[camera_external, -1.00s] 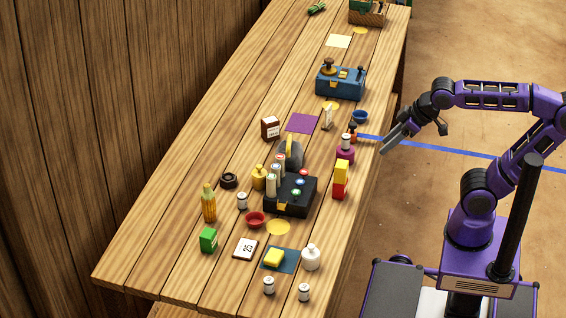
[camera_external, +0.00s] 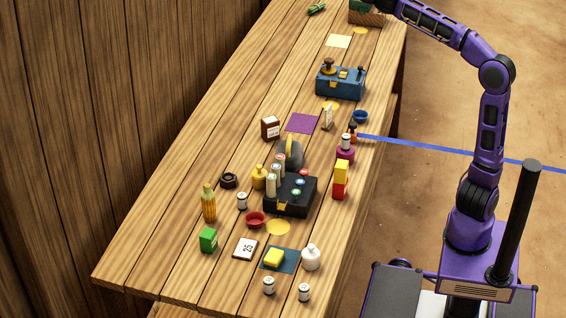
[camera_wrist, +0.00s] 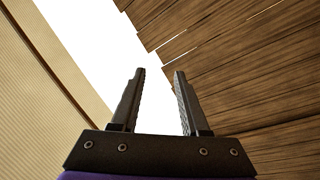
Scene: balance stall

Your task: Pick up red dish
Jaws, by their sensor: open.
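The red dish (camera_external: 255,219) is a small round bowl on the table, in the external view, just left of the black box with coloured buttons (camera_external: 291,196). In the wrist view my gripper (camera_wrist: 159,74) is open, with nothing between its two dark fingers. The wrist view shows only wooden planks, a pale ribbed surface and white background, and no dish.
A green box (camera_external: 208,240) and a corn-like bottle (camera_external: 209,203) stand left. The table's (camera_external: 150,258) near-left end is mostly bare.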

